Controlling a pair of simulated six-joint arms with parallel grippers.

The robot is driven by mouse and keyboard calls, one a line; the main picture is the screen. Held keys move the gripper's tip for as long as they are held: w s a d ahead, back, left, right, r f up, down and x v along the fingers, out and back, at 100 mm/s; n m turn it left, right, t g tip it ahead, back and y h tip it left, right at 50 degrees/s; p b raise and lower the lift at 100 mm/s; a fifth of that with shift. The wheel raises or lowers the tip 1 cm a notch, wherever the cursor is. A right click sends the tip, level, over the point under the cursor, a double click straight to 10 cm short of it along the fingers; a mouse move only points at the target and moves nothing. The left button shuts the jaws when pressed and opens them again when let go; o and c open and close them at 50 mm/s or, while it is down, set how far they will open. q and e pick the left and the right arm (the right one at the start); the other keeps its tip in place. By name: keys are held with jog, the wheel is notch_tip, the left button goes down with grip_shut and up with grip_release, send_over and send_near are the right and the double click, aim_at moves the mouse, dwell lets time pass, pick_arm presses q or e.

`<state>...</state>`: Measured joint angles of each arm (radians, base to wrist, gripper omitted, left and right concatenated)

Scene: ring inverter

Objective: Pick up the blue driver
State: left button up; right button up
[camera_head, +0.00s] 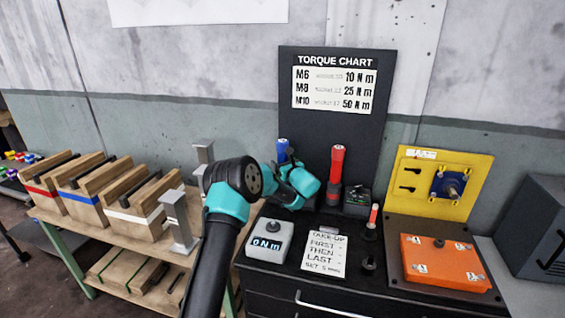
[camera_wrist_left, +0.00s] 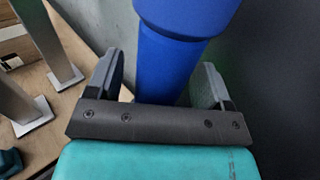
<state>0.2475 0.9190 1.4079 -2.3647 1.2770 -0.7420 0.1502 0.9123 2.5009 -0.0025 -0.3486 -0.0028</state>
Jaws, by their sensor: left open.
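The blue driver (camera_head: 282,148) stands upright in front of the black torque chart board, its lower part hidden behind my left arm. In the left wrist view the blue driver (camera_wrist_left: 165,65) fills the gap between the two grey fingers of my left gripper (camera_wrist_left: 160,75). The fingers are apart, one on each side of the driver's shaft, with a gap visible at the left finger. My left gripper (camera_head: 289,164) shows small in the head view, at the driver. My right gripper is in neither view.
A red driver (camera_head: 336,165) stands just right of the blue one. A display box (camera_head: 269,242) and a note card (camera_head: 325,253) lie in front. An orange box (camera_head: 443,261) is at right. Metal posts (camera_head: 180,220) and wooden blocks (camera_head: 82,195) stand left.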

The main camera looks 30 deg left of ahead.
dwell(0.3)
pick_arm(q)
jog(key=shift+r, duration=0.15)
jog(key=c, duration=1.2)
jog(key=shift+c, duration=0.2)
notch_tip(320, 180, up, 18)
dwell(0.5)
